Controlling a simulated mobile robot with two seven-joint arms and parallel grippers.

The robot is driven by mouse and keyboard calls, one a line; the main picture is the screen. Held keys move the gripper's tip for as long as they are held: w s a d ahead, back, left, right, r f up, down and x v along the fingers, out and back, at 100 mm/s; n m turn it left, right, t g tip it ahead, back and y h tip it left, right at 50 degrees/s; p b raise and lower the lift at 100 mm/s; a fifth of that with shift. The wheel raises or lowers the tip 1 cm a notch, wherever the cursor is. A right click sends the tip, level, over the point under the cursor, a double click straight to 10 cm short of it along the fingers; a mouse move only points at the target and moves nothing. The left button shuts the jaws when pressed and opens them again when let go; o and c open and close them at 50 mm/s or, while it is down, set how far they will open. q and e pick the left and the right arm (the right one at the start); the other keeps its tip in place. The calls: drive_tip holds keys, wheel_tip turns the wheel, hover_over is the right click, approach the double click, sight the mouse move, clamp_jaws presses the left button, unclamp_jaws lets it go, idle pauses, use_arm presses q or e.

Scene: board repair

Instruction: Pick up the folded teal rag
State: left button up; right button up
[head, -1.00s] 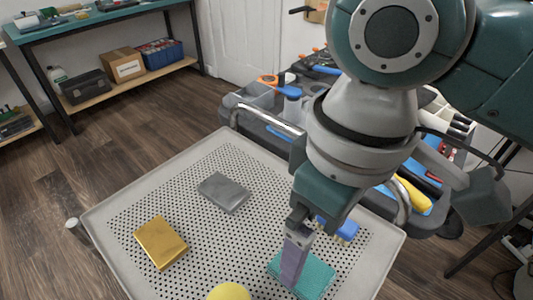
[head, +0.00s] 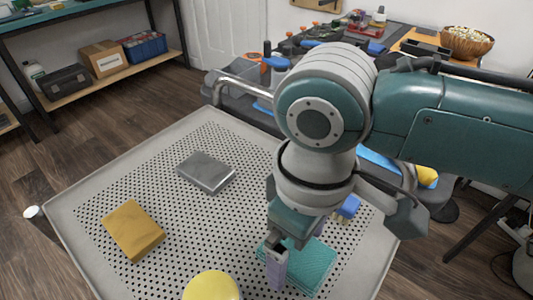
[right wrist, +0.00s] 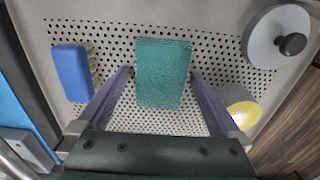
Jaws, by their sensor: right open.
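The folded teal rag (head: 312,268) lies flat on the perforated tray top, near its front right in the head view. In the right wrist view the teal rag (right wrist: 162,72) shows whole, between and beyond the two purple-grey fingers. My right gripper (head: 277,262) is over the rag's left part in the head view and hides some of it. In the right wrist view the right gripper (right wrist: 160,95) is open, with nothing between its fingers. My left gripper is not in view.
The perforated tray (head: 75,215) also bears a grey block (head: 206,172), an orange-yellow sponge (head: 133,230), a yellow round thing (head: 211,287) and a blue brush (head: 348,207). The wrist view shows a grey disc with a black knob (right wrist: 283,38). A tool cart stands behind.

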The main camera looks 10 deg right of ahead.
drive_tip(key=shift+c, duration=1.3)
drive_tip(key=c, duration=0.9)
drive_tip(key=shift+r, duration=0.1)
drive_tip(key=shift+r, duration=0.15)
wheel_tip(320, 180, up, 20)
drive_tip(key=p, duration=0.6)
drive_tip(key=shift+f+p, duration=0.2)
drive_tip(key=shift+p, duration=0.2)
